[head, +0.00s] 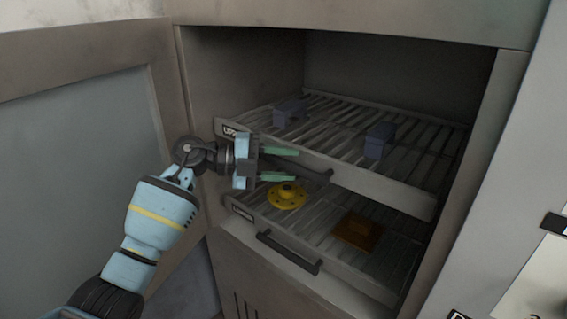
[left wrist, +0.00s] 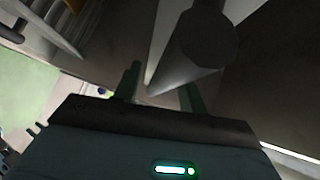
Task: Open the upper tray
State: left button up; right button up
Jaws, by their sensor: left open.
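The upper tray (head: 400,190) is a wire rack with a pale front and an "UPPER" label, inside the open cabinet. Its dark bar handle (head: 318,174) runs along the front. My left gripper (head: 296,165) is open, its green fingers above and below the handle in the head view. I cannot tell whether they touch it. The gripper covers the handle's left part. In the left wrist view the open fingers (left wrist: 160,85) show below a large dark round-ended bar (left wrist: 207,38), probably the handle. My right gripper is not in view.
Two blue-grey blocks (head: 379,141) sit on the upper tray. The lower tray (head: 330,272), with its own dark handle (head: 288,252), holds a yellow flanged part (head: 287,196) and a brown square piece (head: 356,232). The cabinet door (head: 85,150) stands open at left.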

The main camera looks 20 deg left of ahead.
pick_arm(q)
grip_shut()
dwell(0.3)
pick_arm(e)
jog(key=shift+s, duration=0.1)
